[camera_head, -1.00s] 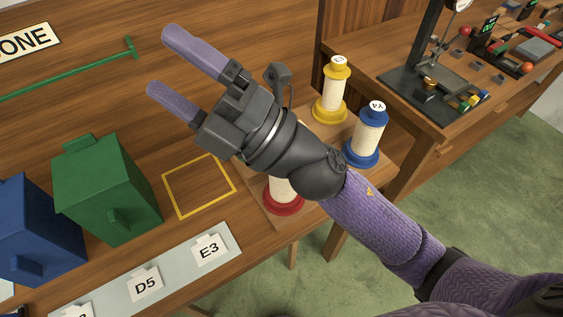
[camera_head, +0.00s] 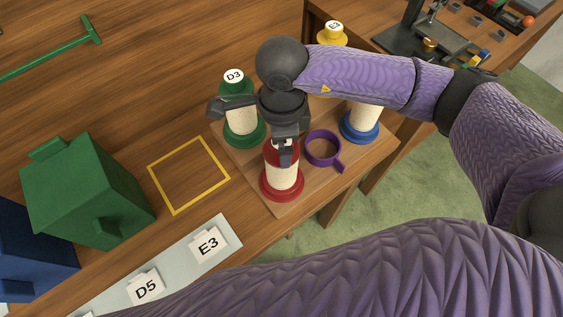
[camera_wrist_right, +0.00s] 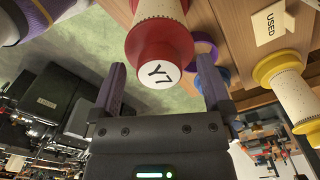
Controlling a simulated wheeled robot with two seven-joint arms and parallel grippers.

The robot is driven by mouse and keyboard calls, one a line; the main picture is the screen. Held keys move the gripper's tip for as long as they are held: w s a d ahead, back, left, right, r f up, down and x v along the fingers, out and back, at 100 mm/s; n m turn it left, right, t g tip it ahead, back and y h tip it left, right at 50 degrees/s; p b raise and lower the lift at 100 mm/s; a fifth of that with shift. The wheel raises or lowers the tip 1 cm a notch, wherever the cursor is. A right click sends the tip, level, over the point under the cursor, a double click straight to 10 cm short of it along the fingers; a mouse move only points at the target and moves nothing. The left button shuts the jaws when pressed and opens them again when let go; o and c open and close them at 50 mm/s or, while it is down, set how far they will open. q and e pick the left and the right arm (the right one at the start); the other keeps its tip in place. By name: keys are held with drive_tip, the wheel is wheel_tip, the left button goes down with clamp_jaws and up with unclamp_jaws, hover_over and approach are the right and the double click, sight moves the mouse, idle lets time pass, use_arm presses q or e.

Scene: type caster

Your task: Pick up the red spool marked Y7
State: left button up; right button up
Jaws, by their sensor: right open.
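The red spool (camera_head: 284,180) stands upright near the front corner of a wooden board, with a red base and a pale wound middle. In the right wrist view its red cap (camera_wrist_right: 165,55) bears the label Y7. My right gripper (camera_head: 284,158) points down over this spool, open, and partly hides its top. In the right wrist view the fingers (camera_wrist_right: 163,68) lie on either side of the cap, with gaps showing. I cannot tell how deep the cap sits between them. My left gripper is not in view.
A yellow square outline (camera_head: 188,175) and a green box (camera_head: 85,190) are at left.

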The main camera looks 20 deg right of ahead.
drive_tip(key=shift+f, duration=0.45)
clamp_jaws()
idle(0.9)
